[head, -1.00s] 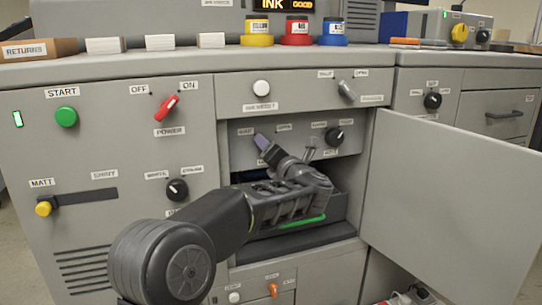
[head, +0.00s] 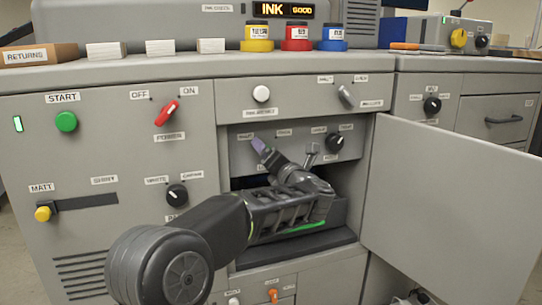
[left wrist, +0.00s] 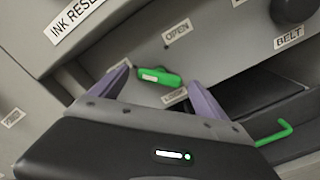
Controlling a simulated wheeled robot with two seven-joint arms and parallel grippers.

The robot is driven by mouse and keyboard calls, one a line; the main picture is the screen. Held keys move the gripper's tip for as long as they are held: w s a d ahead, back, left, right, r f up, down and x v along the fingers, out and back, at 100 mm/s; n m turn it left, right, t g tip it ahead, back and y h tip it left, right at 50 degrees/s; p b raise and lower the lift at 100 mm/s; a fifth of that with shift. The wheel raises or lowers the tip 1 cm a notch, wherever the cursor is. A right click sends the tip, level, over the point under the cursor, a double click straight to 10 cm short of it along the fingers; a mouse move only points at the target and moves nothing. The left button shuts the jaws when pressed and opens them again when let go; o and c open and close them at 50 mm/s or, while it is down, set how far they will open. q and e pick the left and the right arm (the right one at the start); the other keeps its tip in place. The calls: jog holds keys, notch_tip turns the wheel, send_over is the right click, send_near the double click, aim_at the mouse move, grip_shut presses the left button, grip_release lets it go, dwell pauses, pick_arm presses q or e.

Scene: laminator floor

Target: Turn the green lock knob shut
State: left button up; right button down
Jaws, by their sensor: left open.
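The green lock knob (left wrist: 158,76) shows in the left wrist view, just below an OPEN label on the grey panel. Its bar lies nearly level, tilted slightly, with a small white mark at its left end. My left gripper (left wrist: 162,90) is open, its two purple fingertips on either side of the knob; I cannot tell if they touch it. In the head view my left gripper (head: 261,149) reaches into the open bay of the machine, and the green knob is hidden behind it. My right gripper is in neither view.
A grey door (head: 450,200) stands open right of the bay. A black knob (head: 335,142) and a lever (head: 312,155) sit right of my gripper. A green handle (left wrist: 272,135) shows lower right. The bay's upper edge is close above.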

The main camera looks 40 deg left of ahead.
pick_arm(q)
jog(key=p+v, duration=0.1)
jog(key=v, duration=0.6)
jog(key=shift+d, duration=0.2)
